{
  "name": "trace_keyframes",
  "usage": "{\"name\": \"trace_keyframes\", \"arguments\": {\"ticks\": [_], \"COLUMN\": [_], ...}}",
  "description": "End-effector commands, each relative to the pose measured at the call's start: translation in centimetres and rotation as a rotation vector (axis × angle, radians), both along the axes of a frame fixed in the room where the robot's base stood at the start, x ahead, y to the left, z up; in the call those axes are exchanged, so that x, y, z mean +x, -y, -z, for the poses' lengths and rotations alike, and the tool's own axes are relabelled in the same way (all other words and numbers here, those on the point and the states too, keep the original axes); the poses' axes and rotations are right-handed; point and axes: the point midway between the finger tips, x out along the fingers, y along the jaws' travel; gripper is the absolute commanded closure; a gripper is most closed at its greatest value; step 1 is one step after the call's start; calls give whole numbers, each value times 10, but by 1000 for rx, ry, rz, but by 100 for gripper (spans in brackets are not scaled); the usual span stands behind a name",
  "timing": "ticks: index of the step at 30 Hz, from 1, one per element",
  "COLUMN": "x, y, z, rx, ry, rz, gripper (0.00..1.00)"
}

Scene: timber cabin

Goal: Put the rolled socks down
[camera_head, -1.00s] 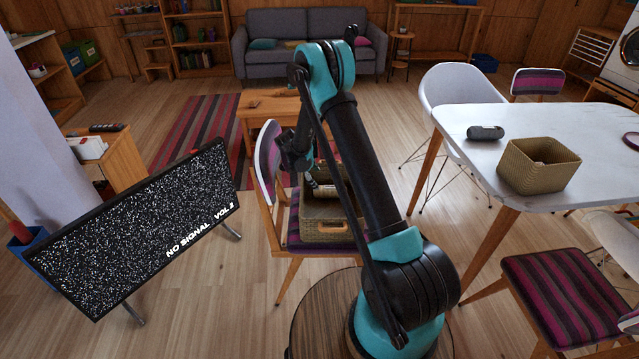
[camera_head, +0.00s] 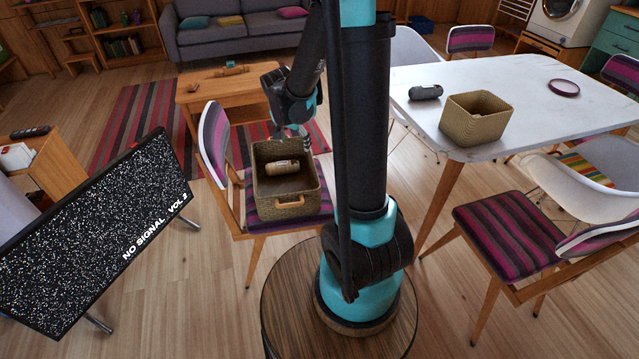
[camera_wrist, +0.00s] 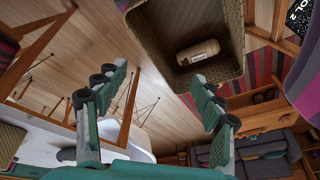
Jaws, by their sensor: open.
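The rolled socks (camera_head: 283,167), a beige roll with a pale label band, lie inside a woven basket (camera_head: 290,206). The basket stands on the striped seat of a chair (camera_head: 213,142). In the wrist view the socks (camera_wrist: 198,52) lie on the basket's floor, apart from my fingers. My gripper (camera_head: 291,134) is above the basket's far side in the head view, partly hidden behind the rim area and my arm. In the wrist view its two fingers (camera_wrist: 158,98) are spread wide with nothing between them.
A white table (camera_head: 540,110) at the right holds another woven basket (camera_head: 476,118), a dark rolled item (camera_head: 425,92) and a purple ring (camera_head: 564,87). A wooden coffee table (camera_head: 228,88) stands behind the chair. A static-filled screen (camera_head: 95,240) stands at the left.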

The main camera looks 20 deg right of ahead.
Motion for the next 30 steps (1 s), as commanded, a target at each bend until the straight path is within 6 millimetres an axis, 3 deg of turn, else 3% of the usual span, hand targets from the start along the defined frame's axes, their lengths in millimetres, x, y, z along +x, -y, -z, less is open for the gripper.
{"name": "trace_keyframes", "arguments": {"ticks": [1, 7, 15, 21, 30], "x": [-19, -89, -175, -208, -213], "y": [5, 16, 21, 20, 19], "z": [-6, -19, -13, -5, -3], "rx": [-1, -14, -50, -75, -81], "ry": [-4, -15, 1, 15, 19], "rz": [-52, -300, -611, -741, -772], "gripper": [32, 32, 32, 32, 32]}}
